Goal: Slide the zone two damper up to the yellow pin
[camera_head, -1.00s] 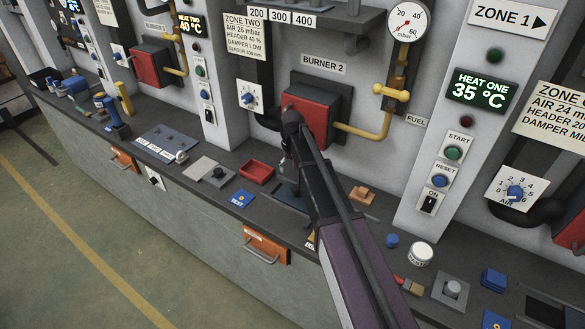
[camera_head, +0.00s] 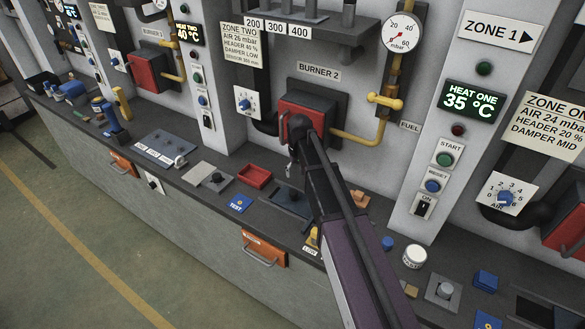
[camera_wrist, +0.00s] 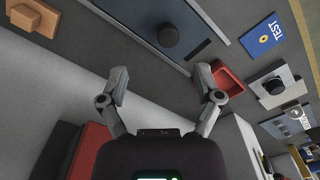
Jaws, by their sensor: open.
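The zone two damper is a dark slotted plate (camera_head: 291,203) on the counter below Burner 2, partly behind my arm. A yellow piece (camera_head: 312,238), apparently the yellow pin, stands near a LOW label at the counter's front, partly hidden by my arm. My gripper (camera_wrist: 160,78) is open and empty, its fingers apart above the counter and short of the knob in the picture. In the head view its fingers (camera_head: 291,166) are small and partly hidden.
A red tray (camera_head: 254,176) and a blue TEST card (camera_head: 239,203) lie left of the damper. An orange-brown block (camera_head: 359,199) lies to its right. The red burner box (camera_head: 302,118) and yellow pipe (camera_head: 357,136) stand behind. An orange drawer front (camera_head: 264,250) is below.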

